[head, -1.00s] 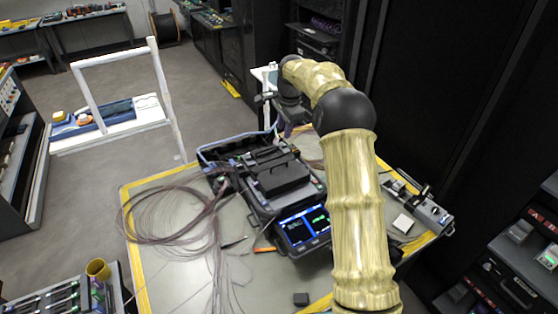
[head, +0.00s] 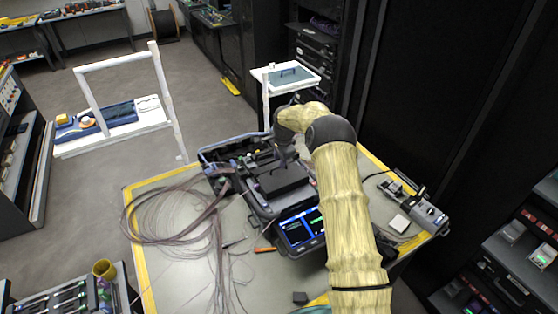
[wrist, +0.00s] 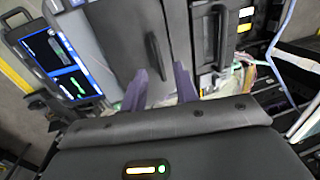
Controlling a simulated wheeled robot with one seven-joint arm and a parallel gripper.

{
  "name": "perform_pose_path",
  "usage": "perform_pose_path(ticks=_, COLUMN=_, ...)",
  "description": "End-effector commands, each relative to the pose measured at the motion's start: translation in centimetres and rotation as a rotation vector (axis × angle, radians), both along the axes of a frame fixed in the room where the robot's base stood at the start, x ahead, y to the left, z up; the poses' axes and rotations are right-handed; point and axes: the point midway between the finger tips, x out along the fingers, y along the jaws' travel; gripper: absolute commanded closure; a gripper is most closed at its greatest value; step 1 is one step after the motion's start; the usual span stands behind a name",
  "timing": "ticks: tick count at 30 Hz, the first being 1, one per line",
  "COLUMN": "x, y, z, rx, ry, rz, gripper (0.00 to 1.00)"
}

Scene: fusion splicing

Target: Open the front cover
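The fusion splicer stands on the grey table, with its lit screen (head: 303,228) toward the near side. Its dark front cover (head: 283,180) lies closed just beyond the screen. In the wrist view the cover (wrist: 120,38) is a flat dark panel beside the screen, with a raised bar handle (wrist: 155,58) along its edge. My gripper (wrist: 160,70) has two purple fingers, apart and empty, pointing at the cover. The lower end of the handle shows between the fingertips; whether they touch it I cannot tell. In the head view my arm partly hides the gripper and the splicer's right side.
Loose fibre coils (head: 165,215) spread left of the splicer. A grey tool (head: 420,208) and a white block (head: 399,222) lie to the right. A white stand (head: 285,75) is behind the table. A black block (head: 300,298) lies at the near edge.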

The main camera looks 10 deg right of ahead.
Motion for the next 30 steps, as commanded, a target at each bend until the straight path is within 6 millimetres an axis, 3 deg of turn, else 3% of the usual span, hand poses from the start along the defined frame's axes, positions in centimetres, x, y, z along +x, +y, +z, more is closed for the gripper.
perform_pose_path(ticks=7, x=0.5, y=0.2, z=-2.5, rx=0.001, ry=0.001, rz=-0.001, gripper=0.7)
perform_pose_path(ticks=17, x=0.5, y=0.2, z=-2.8, rx=0.0, ry=-0.001, rz=0.0, gripper=0.7)
perform_pose_path(ticks=21, x=0.5, y=0.2, z=-2.8, rx=0.0, ry=0.0, rz=0.0, gripper=0.98)
perform_pose_path(ticks=22, x=0.5, y=0.2, z=-2.8, rx=0.0, ry=0.0, rz=0.0, gripper=1.0)
perform_pose_path(ticks=30, x=0.6, y=0.2, z=-2.8, rx=0.001, ry=-0.002, rz=0.0, gripper=1.0)
